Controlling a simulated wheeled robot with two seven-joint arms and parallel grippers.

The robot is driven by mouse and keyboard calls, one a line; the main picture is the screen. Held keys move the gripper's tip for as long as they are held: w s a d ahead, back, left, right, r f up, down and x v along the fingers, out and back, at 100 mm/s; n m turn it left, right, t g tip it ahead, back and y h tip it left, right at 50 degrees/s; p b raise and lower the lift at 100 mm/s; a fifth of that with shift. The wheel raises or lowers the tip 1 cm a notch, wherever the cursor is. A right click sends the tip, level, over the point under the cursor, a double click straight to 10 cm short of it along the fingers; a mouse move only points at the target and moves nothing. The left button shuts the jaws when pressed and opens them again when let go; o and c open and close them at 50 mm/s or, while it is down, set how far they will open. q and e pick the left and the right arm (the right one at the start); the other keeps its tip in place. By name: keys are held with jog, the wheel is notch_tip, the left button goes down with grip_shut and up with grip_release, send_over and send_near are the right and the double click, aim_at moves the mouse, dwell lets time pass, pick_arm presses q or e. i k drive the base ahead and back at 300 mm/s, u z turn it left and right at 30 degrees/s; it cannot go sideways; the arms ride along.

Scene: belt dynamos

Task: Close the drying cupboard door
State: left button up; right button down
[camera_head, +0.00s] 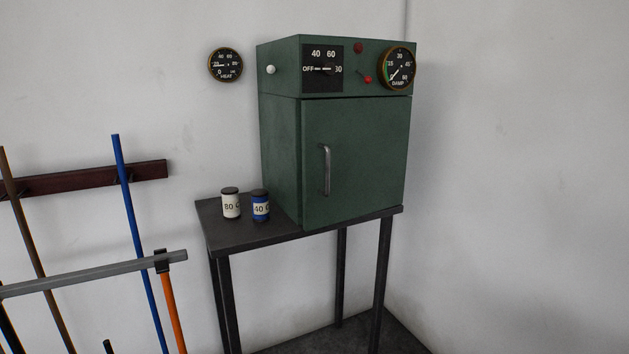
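The drying cupboard is a green metal box (281,150) on a dark table against the wall. Its green door (365,150) fills the front below the control panel, with a vertical metal handle (327,170) near its left edge. The door looks flush with the front, and I see no clear gap or interior. I cannot tell whether it is fully shut or slightly ajar. Neither of my grippers shows in the head view.
The dark table (240,238) holds a white can (230,206) and a blue can (261,209) left of the cupboard. The panel has a dial (322,69), a red lever (367,79) and a damp gauge (397,68). Coloured poles (135,225) stand at left.

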aim_at(355, 151)
jog(key=u, duration=0.5)
jog(key=i, duration=0.7)
jog(key=u, duration=0.35)
